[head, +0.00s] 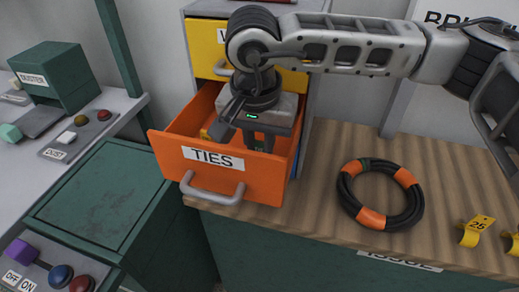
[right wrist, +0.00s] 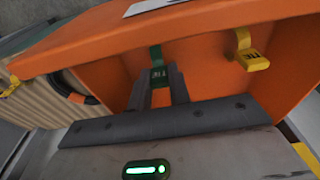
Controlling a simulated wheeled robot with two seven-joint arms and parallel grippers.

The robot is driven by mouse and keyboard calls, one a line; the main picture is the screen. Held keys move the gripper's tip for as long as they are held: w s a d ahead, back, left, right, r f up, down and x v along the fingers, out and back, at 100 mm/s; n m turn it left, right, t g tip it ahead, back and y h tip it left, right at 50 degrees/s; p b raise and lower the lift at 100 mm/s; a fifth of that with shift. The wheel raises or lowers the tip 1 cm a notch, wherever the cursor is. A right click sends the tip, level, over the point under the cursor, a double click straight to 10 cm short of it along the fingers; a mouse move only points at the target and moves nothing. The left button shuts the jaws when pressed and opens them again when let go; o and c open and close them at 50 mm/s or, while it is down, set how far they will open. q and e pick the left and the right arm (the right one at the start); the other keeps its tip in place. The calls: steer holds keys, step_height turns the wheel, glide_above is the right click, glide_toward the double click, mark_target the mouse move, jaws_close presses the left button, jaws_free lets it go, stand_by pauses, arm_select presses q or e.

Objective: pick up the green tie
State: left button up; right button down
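The green tie (right wrist: 157,58) is in the orange drawer labelled TIES (head: 262,178). In the head view my right gripper (head: 259,144) points down into the drawer and hides most of the tie. Whether the tie touches the drawer floor cannot be told. My left gripper is out of view.
A yellow tie (right wrist: 250,52) lies in the same drawer, right of the green one in the right wrist view. The drawer's front and side walls surround my gripper. A coiled black hose with orange bands (head: 407,178) lies on the wooden worktop (head: 310,220). Yellow clips (head: 469,235) are at far right.

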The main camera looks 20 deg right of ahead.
mark_target(260, 142)
step_height(260, 142, up, 10)
steer(key=shift+b, duration=0.85)
stand_by(1.1)
